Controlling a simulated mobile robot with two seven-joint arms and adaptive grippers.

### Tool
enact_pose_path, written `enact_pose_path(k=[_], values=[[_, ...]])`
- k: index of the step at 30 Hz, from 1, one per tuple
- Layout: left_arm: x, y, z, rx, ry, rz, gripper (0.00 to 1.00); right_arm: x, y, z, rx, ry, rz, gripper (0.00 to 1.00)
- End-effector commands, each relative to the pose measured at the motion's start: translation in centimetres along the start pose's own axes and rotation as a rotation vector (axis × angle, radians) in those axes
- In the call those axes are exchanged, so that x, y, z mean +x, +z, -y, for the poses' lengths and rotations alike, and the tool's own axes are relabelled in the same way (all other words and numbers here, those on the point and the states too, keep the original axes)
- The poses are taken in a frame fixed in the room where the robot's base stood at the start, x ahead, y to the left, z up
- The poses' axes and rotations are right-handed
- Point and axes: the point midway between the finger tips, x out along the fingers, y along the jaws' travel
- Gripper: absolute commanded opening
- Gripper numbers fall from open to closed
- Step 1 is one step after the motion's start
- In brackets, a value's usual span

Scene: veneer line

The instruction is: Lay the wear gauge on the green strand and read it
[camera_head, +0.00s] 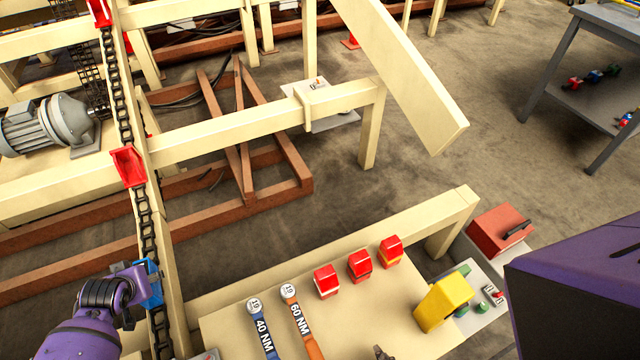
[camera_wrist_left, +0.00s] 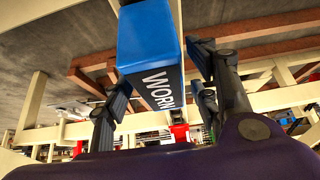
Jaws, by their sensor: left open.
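A blue block marked WORN, seemingly the wear gauge (camera_wrist_left: 150,45), is between the two fingers of my left gripper (camera_wrist_left: 160,95) in the left wrist view. The fingers are open on either side of it; I cannot tell if either touches it. In the head view the blue gauge (camera_head: 151,284) is at the dark chain strand (camera_head: 144,225), next to my left gripper (camera_head: 140,290). Whether it rests on the chain is unclear. No green marking shows on this strand.
A bench (camera_head: 385,335) holds two torque wrenches (camera_head: 262,325) (camera_head: 300,320), red blocks (camera_head: 326,280) and a yellow block (camera_head: 443,303). Red brackets (camera_head: 128,166) sit along the chain. A grey motor (camera_head: 48,122) stands left. A cream beam (camera_head: 405,75) slants across the back.

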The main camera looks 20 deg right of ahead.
Motion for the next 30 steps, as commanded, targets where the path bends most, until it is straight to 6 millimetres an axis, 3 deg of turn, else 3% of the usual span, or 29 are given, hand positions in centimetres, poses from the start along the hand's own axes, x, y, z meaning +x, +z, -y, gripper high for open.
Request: enact_pose_path(k=[9,15,21,30], values=[[-7.0,-0.5,0.0,-0.001,0.001,-0.009,0.54,-0.4,-2.3,0.7,0.004,-0.015,-0.024,0.00],[-10.2,-0.3,0.1,-0.001,0.000,-0.005,0.54,-0.6,-2.6,1.3,0.006,-0.025,-0.025,0.00],[-11.5,-0.1,0.0,0.000,0.000,-0.002,0.54,-0.6,-2.2,1.1,0.001,-0.025,-0.016,0.00],[-11.5,0.0,0.1,-0.001,-0.001,0.000,0.54,-0.7,-1.9,0.7,-0.004,-0.021,-0.012,0.00]])
